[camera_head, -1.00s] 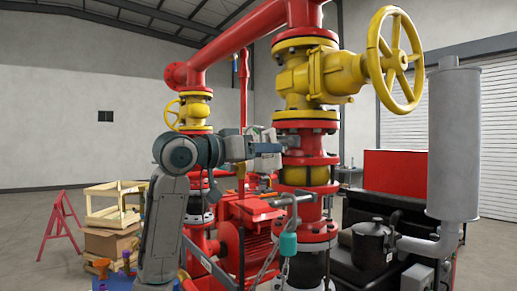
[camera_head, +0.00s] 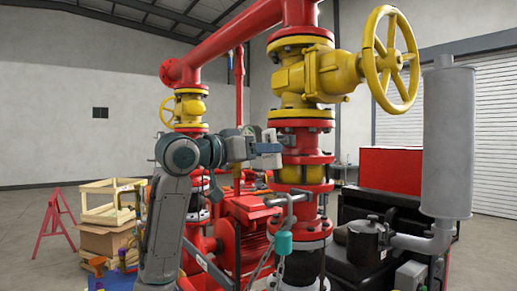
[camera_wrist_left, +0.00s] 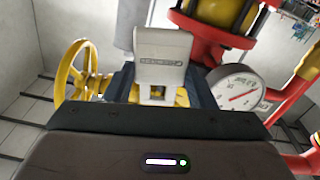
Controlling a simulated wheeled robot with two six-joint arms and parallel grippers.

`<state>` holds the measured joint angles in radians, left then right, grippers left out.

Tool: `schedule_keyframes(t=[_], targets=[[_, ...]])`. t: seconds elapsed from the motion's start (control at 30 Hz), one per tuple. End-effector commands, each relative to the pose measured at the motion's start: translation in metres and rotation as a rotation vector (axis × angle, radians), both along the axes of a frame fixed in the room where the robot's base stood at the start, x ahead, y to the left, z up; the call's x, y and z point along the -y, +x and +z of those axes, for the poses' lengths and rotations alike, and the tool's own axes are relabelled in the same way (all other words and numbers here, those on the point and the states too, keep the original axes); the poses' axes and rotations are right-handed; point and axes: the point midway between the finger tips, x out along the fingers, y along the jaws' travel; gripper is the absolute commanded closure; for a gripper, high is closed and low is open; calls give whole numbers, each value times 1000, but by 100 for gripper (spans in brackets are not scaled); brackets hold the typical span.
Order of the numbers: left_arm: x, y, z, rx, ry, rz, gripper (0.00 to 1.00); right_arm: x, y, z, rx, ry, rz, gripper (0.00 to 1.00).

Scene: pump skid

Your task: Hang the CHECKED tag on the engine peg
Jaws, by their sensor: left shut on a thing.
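My left gripper (camera_head: 268,148) is in front of the red pipe column, at the height of the flanges below the yellow valve. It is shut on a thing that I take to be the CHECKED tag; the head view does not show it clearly. In the left wrist view a pale grey piece with a small label strip (camera_wrist_left: 161,60) stands between the dark gripper parts; its lettering is too small to read. The black engine (camera_head: 372,250) is at the lower right, with a tall grey muffler (camera_head: 448,145). I cannot make out the engine peg. My right gripper is not in view.
A yellow handwheel (camera_head: 391,60) juts out at the upper right. A teal padlock (camera_head: 283,243) hangs with a chain below the gripper. A round pressure gauge (camera_wrist_left: 238,90) shows in the left wrist view. A wooden crate (camera_head: 110,202) and red trestle (camera_head: 54,226) stand left.

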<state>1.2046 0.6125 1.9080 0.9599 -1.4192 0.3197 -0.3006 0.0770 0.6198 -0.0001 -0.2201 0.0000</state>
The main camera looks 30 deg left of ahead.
Motion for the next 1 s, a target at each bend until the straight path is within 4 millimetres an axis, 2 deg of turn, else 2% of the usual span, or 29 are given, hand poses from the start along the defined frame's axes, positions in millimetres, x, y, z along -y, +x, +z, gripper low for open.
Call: schedule_keyframes(t=[0.63,1.0], targets=[[8,21,-1,0,0,1,72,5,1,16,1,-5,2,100],[9,22,-2,0,1,1,72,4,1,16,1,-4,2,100]])
